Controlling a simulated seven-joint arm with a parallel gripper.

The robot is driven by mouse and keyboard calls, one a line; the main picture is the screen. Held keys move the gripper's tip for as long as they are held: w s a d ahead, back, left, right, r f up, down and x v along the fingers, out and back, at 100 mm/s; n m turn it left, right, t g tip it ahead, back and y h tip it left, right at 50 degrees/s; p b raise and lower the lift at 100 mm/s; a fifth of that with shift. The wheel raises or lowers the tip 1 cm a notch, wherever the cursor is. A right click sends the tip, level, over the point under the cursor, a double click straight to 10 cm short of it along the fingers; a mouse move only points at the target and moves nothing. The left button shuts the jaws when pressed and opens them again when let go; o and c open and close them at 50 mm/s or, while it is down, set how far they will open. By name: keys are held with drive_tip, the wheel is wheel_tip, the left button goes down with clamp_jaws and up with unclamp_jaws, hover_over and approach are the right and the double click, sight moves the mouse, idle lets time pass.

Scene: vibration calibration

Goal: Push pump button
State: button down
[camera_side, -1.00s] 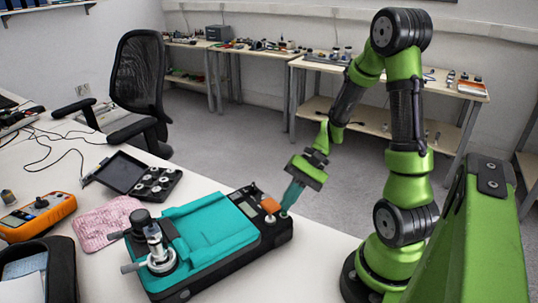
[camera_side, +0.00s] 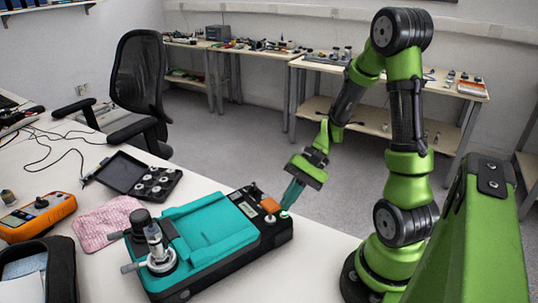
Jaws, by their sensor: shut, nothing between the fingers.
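A teal and black calibration device (camera_side: 212,239) lies on the white table. Its right end has a small screen (camera_side: 247,208), an orange block (camera_side: 269,205) and small round controls, one of them a dark knob (camera_side: 269,219). My gripper (camera_side: 286,208) is shut and empty, pointing down. Its fingertips are at the device's far right corner, just right of the orange block, at a small pale round button (camera_side: 284,214). They look to be touching it or just above it; I cannot tell which. A metal shaker post (camera_side: 157,247) stands at the device's left end.
An open black case with round weights (camera_side: 150,180), a pink cloth (camera_side: 104,222), an orange meter (camera_side: 37,215) and a black pouch (camera_side: 40,272) lie to the left. The white table (camera_side: 318,262) is bare between the device and my base.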

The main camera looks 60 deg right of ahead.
wheel_tip(320, 180, up, 6)
idle(0.6)
wheel_tip(320, 180, up, 6)
drive_tip(key=n+t+h, duration=0.2)
drive_tip(key=n+h, duration=0.3)
drive_tip(key=h, duration=0.2)
hover_over(288, 214)
drive_tip(key=a, duration=0.4)
drive_tip(key=s+a+r+n+t, duration=0.2)
drive_tip(key=a+r+n, duration=0.1)
drive_tip(key=a+r, duration=0.1)
drive_tip(key=shift+a+r+n, duration=0.3)
drive_tip(key=shift+a+r, duration=0.05)
drive_tip(key=shift+r, duration=0.1)
